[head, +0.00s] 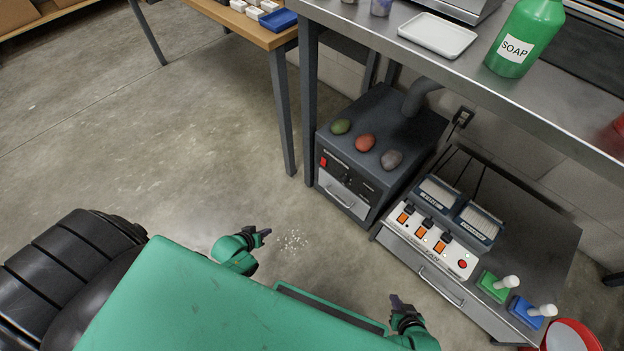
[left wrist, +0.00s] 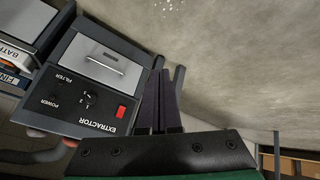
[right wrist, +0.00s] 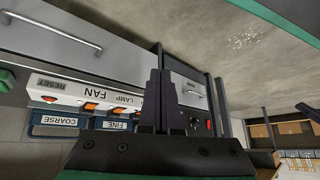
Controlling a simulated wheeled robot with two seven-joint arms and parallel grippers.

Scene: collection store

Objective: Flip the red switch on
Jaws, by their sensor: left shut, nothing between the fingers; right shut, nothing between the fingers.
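The red switch (head: 323,161) is a small red rocker on the front panel of the dark grey extractor box (head: 385,135). It also shows in the left wrist view (left wrist: 121,112), upside down beside the EXTRACTOR label. I cannot tell which way it is set. My left gripper (head: 266,232) is shut and empty, in front of the extractor and apart from it; its shut fingers show in the left wrist view (left wrist: 166,85). My right gripper (head: 394,299) is shut and empty, in front of the grey cabinet with the fan panel, touching nothing.
A white panel (head: 433,241) with orange switches and a red button sits on a grey cabinet (head: 530,235) right of the extractor. Green (head: 493,286) and blue (head: 527,311) blocks stand on the cabinet. A steel table (head: 480,80) overhangs behind. White bits (head: 292,242) lie on open floor.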

